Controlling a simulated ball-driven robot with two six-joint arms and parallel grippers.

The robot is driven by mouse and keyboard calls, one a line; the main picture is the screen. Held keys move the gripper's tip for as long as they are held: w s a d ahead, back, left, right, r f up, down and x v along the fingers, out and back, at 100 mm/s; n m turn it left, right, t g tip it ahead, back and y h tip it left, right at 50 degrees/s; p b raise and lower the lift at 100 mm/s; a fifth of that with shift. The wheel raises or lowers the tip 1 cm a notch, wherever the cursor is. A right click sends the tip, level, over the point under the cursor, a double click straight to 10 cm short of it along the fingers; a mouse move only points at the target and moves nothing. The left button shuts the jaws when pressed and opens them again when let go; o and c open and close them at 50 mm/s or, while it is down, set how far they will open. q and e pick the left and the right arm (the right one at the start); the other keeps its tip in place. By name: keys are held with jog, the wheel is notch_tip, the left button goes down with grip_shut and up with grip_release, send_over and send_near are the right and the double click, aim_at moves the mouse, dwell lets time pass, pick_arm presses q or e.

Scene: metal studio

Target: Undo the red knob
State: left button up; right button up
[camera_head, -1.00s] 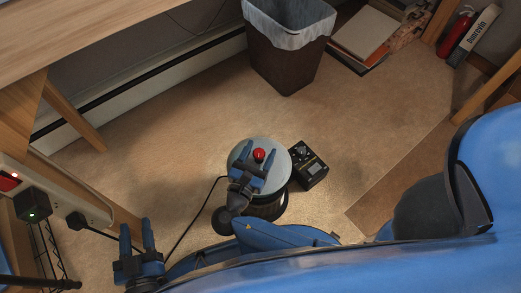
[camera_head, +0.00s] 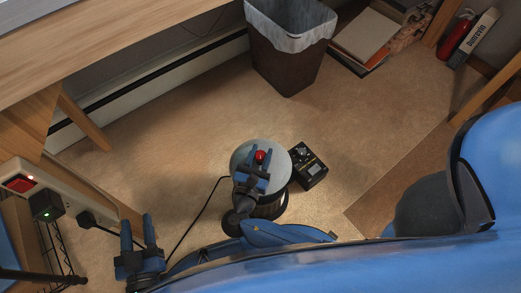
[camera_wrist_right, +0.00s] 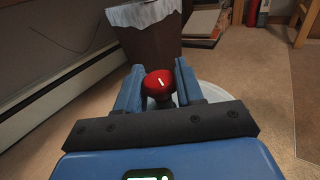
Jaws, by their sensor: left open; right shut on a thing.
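The red knob (camera_head: 260,156) sits on top of a round pale-topped stand (camera_head: 245,150) with a dark lower part. My right gripper (camera_head: 259,164) reaches over the stand and is shut on the knob, one finger on each side. In the right wrist view the knob (camera_wrist_right: 158,84) lies between the two blue fingers, and a white mark shows on its top. My left gripper (camera_head: 138,230) is open and empty at the lower left, well away from the stand.
A black box with a dial (camera_head: 308,166) lies on the floor right beside the stand. A cable (camera_head: 200,212) runs left from the stand. A power strip (camera_head: 60,195) is at the left, and a lined waste bin (camera_head: 287,60) stands behind. Open carpet lies between.

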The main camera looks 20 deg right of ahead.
jog(key=n+t+y+p, duration=0.1)
jog(key=p, duration=0.1)
jog(key=n+y+p, duration=0.1)
jog(key=y+p, duration=0.1)
jog(key=p, duration=0.1)
jog(key=shift+d+r+n+t+y, duration=0.1)
jog(key=shift+r+n+t+y, duration=0.2)
jog(key=shift+n+t, duration=0.1)
jog(key=shift+f+n+t+y+p, duration=0.2)
jog(key=shift+n+t+y+p, duration=0.35)
jog(key=shift+y, duration=0.65)
jog(key=shift+f+n+y, duration=0.15)
jog(key=shift+n+y, duration=0.6)
jog(key=shift+y, duration=0.15)
jog(key=shift+n+y, duration=0.6)
jog(key=shift+y, duration=0.7)
jog(key=o, duration=1.1)
jog(key=shift+c, duration=0.2)
jog(key=shift+s, duration=0.1)
